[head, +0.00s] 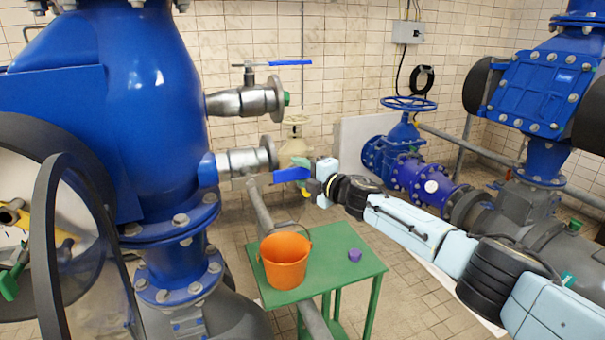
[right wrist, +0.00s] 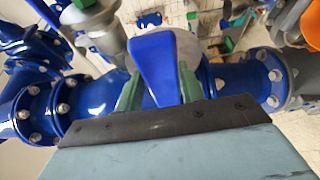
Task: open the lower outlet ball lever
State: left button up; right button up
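The lower outlet ball valve (head: 240,162) is a grey metal fitting on the right side of the large blue vessel. Its blue lever (head: 291,174) points right and lies roughly level. My right gripper (head: 316,186) is at the free end of this lever. In the right wrist view, the lever (right wrist: 155,62) lies between the two green fingers (right wrist: 160,90), which stand apart on either side of it. Firm contact on both sides is not visible. The upper outlet valve (head: 250,100) has its own blue lever (head: 290,62). My left gripper is not in view.
A green table (head: 350,265) below carries an orange bucket (head: 285,260) and a small purple object (head: 354,255). The blue vessel (head: 120,110) fills the left. A blue valve with a handwheel (head: 408,103) stands behind, right of the lever. A clear, dark-rimmed disc (head: 50,250) is at near left.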

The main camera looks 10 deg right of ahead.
jog(key=o, duration=0.3)
jog(key=shift+a+r, duration=0.1)
jog(key=shift+r, duration=0.15)
jog(key=shift+f, duration=0.1)
jog(key=shift+v, duration=0.8)
jog(key=v, duration=1.2)
jog(key=shift+f, duration=0.1)
